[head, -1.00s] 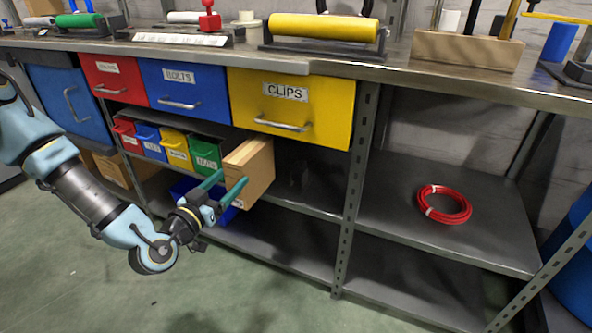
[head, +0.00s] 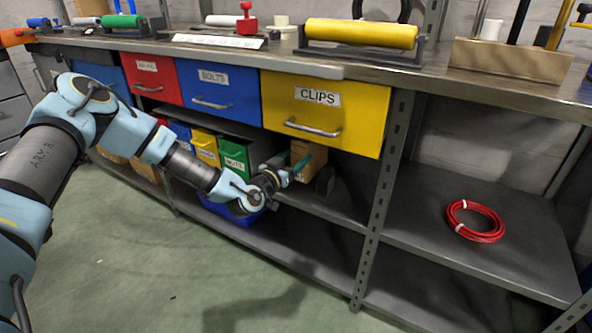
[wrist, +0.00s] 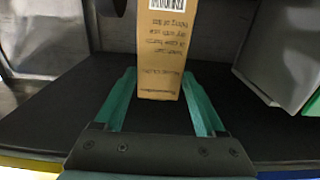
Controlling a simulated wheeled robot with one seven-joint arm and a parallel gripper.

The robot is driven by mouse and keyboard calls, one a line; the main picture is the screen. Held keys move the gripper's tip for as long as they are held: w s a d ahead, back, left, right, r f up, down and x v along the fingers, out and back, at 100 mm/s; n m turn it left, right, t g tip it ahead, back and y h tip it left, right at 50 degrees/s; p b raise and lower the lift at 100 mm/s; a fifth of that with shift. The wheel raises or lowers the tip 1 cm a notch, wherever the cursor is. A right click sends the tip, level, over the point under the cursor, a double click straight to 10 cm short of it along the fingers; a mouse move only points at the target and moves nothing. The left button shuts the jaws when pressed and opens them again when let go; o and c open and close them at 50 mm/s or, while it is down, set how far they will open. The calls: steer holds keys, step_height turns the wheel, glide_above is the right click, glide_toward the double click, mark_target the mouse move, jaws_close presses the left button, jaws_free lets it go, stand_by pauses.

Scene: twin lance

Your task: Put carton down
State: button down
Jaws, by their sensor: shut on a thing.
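The brown cardboard carton (head: 312,158) is upright in the shelf bay under the yellow CLIPS drawer. In the wrist view the carton (wrist: 163,50) stands between my green fingers, with printed text and a barcode facing the camera. My gripper (head: 293,167) is shut on it, the fingertips at its two sides. The carton is over the dark middle shelf (head: 335,208). I cannot tell whether its base touches the shelf.
Small bins, including a green NUTS bin (head: 237,158), stand just left of the carton. The CLIPS drawer (head: 355,115) hangs above. A red cable coil (head: 475,221) lies on the right shelf, with free room around it.

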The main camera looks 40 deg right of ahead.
step_height(320, 180, down, 4)
steer(key=shift+d+f+b, duration=0.1)
steer(key=shift+d+b, duration=0.05)
steer(key=shift+b, duration=0.2)
jaws_free()
steer(key=v, duration=1.2)
steer(key=shift+p, duration=0.45)
